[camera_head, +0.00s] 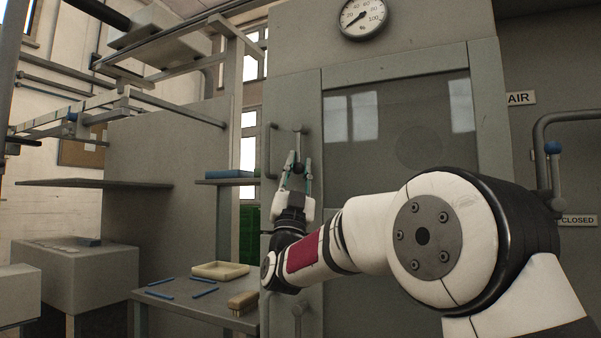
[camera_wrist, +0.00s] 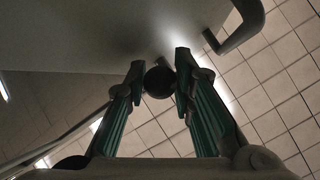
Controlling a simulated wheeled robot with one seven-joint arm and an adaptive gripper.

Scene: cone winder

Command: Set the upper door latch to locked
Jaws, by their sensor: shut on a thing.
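The upper door latch (camera_head: 300,133) is on the grey cabinet door, left of the window. Its grey lever hangs down from the pivot to a dark round knob (camera_head: 298,168). My gripper (camera_head: 297,164) reaches up to the latch from below, with its two green fingers on either side of the knob. In the wrist view the dark knob (camera_wrist: 159,82) sits between the fingertips, and my gripper (camera_wrist: 160,75) is shut on it. The gripper partly hides the lever's lower end. I see no locked mark near the latch.
A vertical door handle (camera_head: 268,150) stands close left of the latch; a grey handle also shows in the wrist view (camera_wrist: 243,25). A lower latch (camera_head: 298,312) is further down. A table (camera_head: 190,305) holds a tray (camera_head: 220,270) and brush. A blue-knobbed lever (camera_head: 553,165) is at right.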

